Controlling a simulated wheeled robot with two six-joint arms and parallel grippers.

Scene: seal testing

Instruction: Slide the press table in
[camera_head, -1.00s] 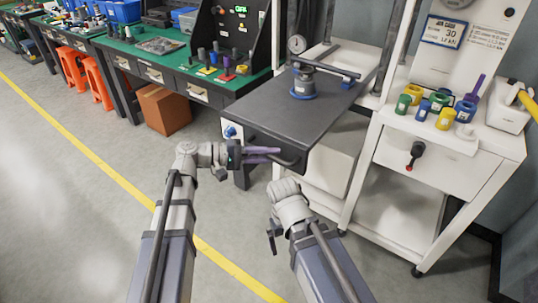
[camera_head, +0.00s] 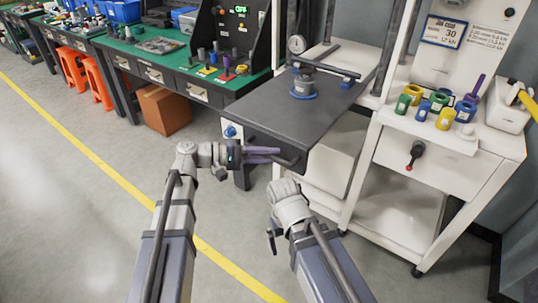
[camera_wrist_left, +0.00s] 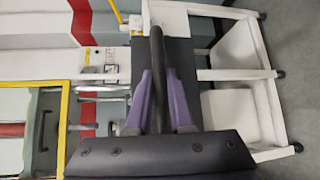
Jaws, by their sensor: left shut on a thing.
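The press table (camera_head: 300,118) is a dark grey slab pulled out toward me from the white press frame, in the head view. A grey round fixture with a blue base ring (camera_head: 304,84) stands on it near the press bar. A dark bar handle (camera_head: 290,162) is on its front edge. My left gripper (camera_head: 265,154) has purple fingers and is shut on this handle. In the left wrist view the handle (camera_wrist_left: 157,75) runs between the two fingers (camera_wrist_left: 160,100).
A white cart (camera_head: 450,160) with coloured rings and a red-tipped lever (camera_head: 415,155) stands to the right. A green-topped bench (camera_head: 180,62) is at the left, with a brown box (camera_head: 164,110) below. Open floor with a yellow line lies at front left.

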